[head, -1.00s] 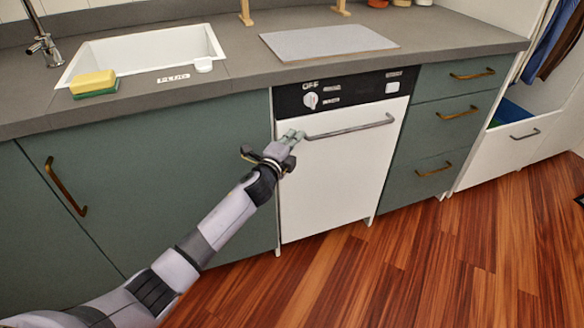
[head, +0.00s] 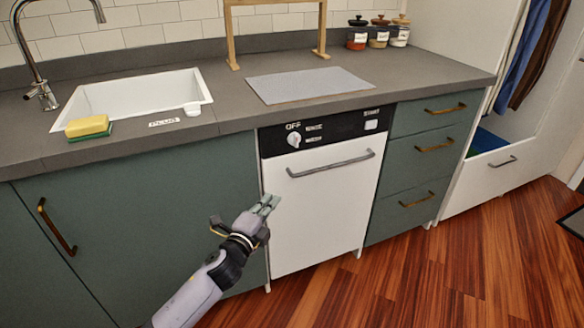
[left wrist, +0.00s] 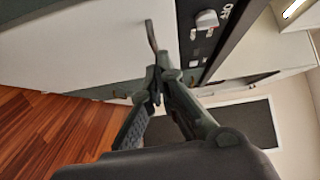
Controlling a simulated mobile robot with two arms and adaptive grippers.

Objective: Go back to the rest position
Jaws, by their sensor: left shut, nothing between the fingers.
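My left gripper (head: 268,204) is shut and empty in the head view. It is in front of the left edge of the white dishwasher door, below and to the left of the door's handle (head: 330,165), and apart from it. The dishwasher (head: 318,215) is closed, with a black panel and a white dial on top. In the left wrist view my left gripper's fingers (left wrist: 157,78) are together, with the handle (left wrist: 151,36) beyond their tips. My right gripper is not in view.
The grey counter (head: 225,75) holds a white sink (head: 145,92), a yellow and green sponge (head: 88,127), a grey mat (head: 308,84) and several jars. Green cabinets (head: 130,225) flank the dishwasher. The wooden floor (head: 450,270) is clear at the lower right.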

